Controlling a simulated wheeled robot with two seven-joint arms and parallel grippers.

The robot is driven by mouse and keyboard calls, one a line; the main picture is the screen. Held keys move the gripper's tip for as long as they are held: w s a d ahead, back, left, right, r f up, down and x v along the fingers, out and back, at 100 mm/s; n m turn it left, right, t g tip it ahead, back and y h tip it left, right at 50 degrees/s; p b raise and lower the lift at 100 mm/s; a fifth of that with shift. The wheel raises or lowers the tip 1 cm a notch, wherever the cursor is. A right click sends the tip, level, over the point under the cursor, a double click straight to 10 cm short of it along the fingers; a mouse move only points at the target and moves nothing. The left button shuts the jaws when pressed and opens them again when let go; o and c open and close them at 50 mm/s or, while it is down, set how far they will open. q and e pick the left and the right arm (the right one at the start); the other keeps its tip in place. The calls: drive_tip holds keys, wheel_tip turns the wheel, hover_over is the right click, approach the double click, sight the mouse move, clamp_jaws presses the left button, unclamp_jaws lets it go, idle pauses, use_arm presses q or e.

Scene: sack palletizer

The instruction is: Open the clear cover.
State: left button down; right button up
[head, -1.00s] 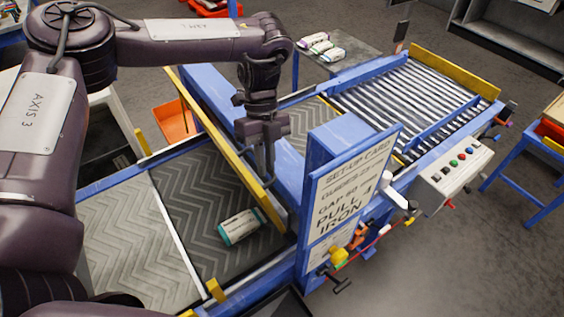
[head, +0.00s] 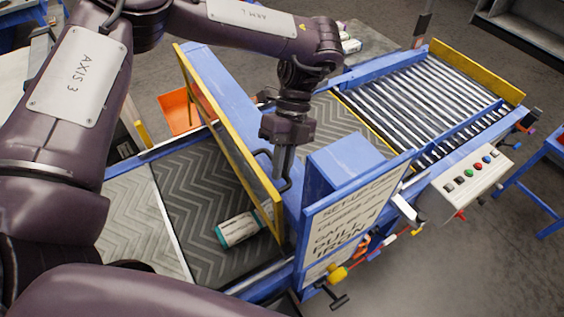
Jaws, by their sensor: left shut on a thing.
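The clear cover (head: 228,135) is a see-through pane in a yellow frame, standing steeply across the dark belt beside the blue crossbeam. My left gripper (head: 284,172) points down on the beam side of the cover. It is shut on the cover's dark handle, near the right end of the frame; the fingertips partly hide the grip. My right gripper is out of view.
A white and teal sack (head: 238,229) lies on the chevron belt (head: 200,190), close to the cover's lower edge. A blue post with a set-up card (head: 350,225) stands right of my gripper. A roller conveyor (head: 425,95) and button box (head: 468,180) are farther right.

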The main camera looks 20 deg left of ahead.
use_arm(q)
drive_tip(key=c, duration=1.5)
unclamp_jaws()
drive_tip(key=shift+w, duration=0.3)
drive_tip(key=shift+c, duration=0.2)
drive_tip(key=shift+o, duration=0.2)
drive_tip(key=shift+w, duration=0.2)
drive_tip(key=shift+s, duration=0.2)
